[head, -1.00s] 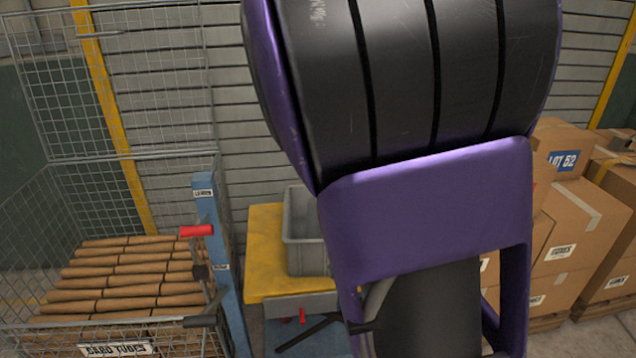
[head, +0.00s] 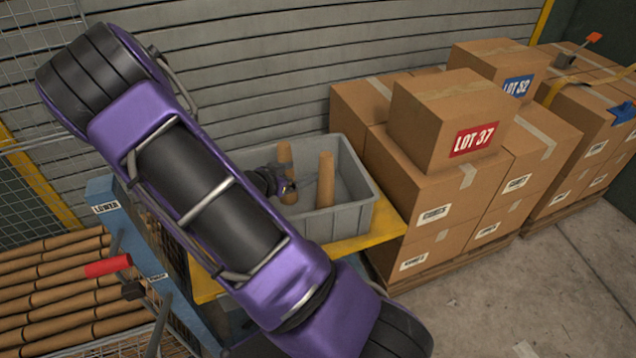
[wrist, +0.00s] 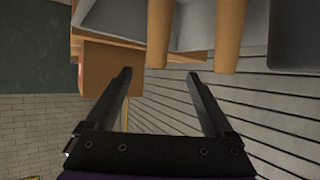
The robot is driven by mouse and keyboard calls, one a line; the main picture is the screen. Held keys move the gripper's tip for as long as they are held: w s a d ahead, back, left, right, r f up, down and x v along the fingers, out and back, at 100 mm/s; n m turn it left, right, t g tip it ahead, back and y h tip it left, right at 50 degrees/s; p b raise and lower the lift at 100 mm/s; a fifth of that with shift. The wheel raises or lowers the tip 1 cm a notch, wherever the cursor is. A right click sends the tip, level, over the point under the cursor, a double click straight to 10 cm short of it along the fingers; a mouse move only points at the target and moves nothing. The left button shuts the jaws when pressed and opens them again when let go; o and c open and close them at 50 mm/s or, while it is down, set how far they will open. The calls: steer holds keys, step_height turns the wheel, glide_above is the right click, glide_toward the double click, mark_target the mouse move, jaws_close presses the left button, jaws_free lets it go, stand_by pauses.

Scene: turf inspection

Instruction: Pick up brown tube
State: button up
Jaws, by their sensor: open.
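Two brown tubes stand roughly upright in a grey bin (head: 348,222) in the head view. The right tube (head: 325,180) shows clearly. The left tube (head: 285,152) is partly covered by my gripper (head: 284,187), which is over the bin's left part. In the wrist view my gripper (wrist: 160,73) is open, with nothing between its fingers. One tube (wrist: 157,35) lines up with the gap, beyond the fingertips. The other tube (wrist: 229,35) is to the right, outside the right finger. I cannot tell exactly how far the fingers are from the tube.
The bin stands on a yellow platform (head: 375,240). Stacked cardboard boxes (head: 430,165) are close to its right. At left are a blue post with a red handle (head: 108,266) and a cage of brown tubes (head: 50,275). Bare floor (head: 560,280) lies at right.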

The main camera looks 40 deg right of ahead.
mark_target(321, 165)
steer(key=b+x, duration=0.1)
steer(key=x, duration=0.9)
steer(key=shift+d+b, duration=0.2)
steer(key=shift+b, duration=0.2)
steer(key=shift+r+b+x, duration=0.15)
steer(key=shift+b+x, duration=0.1)
steer(key=shift+x, duration=1.3)
steer(key=shift+r+b+x, duration=0.1)
steer(key=shift+b+x, duration=0.1)
steer(key=shift+x, duration=1.35)
steer(key=shift+s+d, duration=0.1)
steer(key=shift+d, duration=0.05)
jaws_close()
